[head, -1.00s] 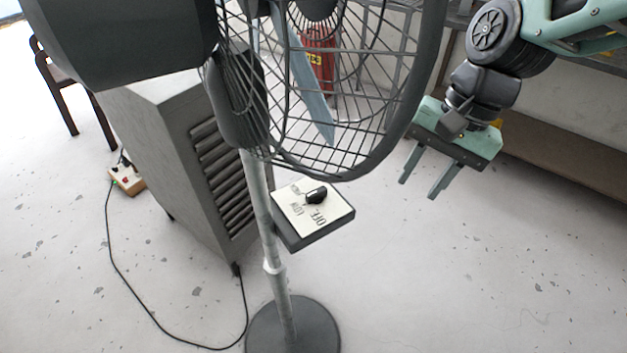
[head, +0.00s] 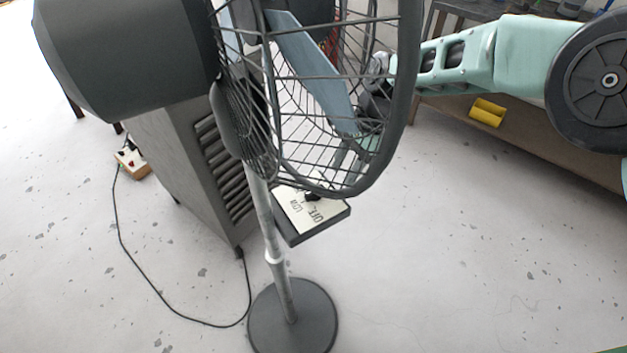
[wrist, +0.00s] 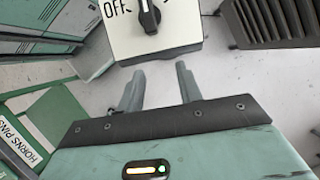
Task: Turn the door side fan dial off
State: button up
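The fan's control box (head: 318,229) has a white top face with OFF and LOW lettering, fixed to the fan pole (head: 272,250). Its black dial (wrist: 150,18) shows at the top edge of the wrist view, right of the word OFF, with a white mark toward the top of that frame. In the head view the dial is mostly hidden by the fan cage (head: 383,150). My gripper (wrist: 158,85) is open and empty, its fingertips just short of the box and apart from the dial. In the head view it shows only partly, behind the cage.
A grey louvered cooler (head: 180,150) stands behind the pole. A power strip (head: 131,163) and its cable lie on the left floor. The round fan base (head: 300,325) is in front. A shelf with a yellow bin (head: 487,113) stands at the back right.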

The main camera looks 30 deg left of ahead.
jog(key=s+a, duration=0.1)
jog(key=s, duration=0.1)
jog(key=s+a+p, duration=0.1)
jog(key=s, duration=0.1)
jog(key=s+a+p, duration=0.1)
jog(key=s, duration=0.2)
jog(key=shift+s+a+r, duration=0.1)
jog(key=shift+a+r, duration=0.05)
jog(key=shift+s+a+f+p, duration=0.1)
jog(key=shift+s+f+p, duration=0.1)
jog(key=shift+f+p, duration=0.4)
jog(key=shift+c, duration=0.2)
grip_shut()
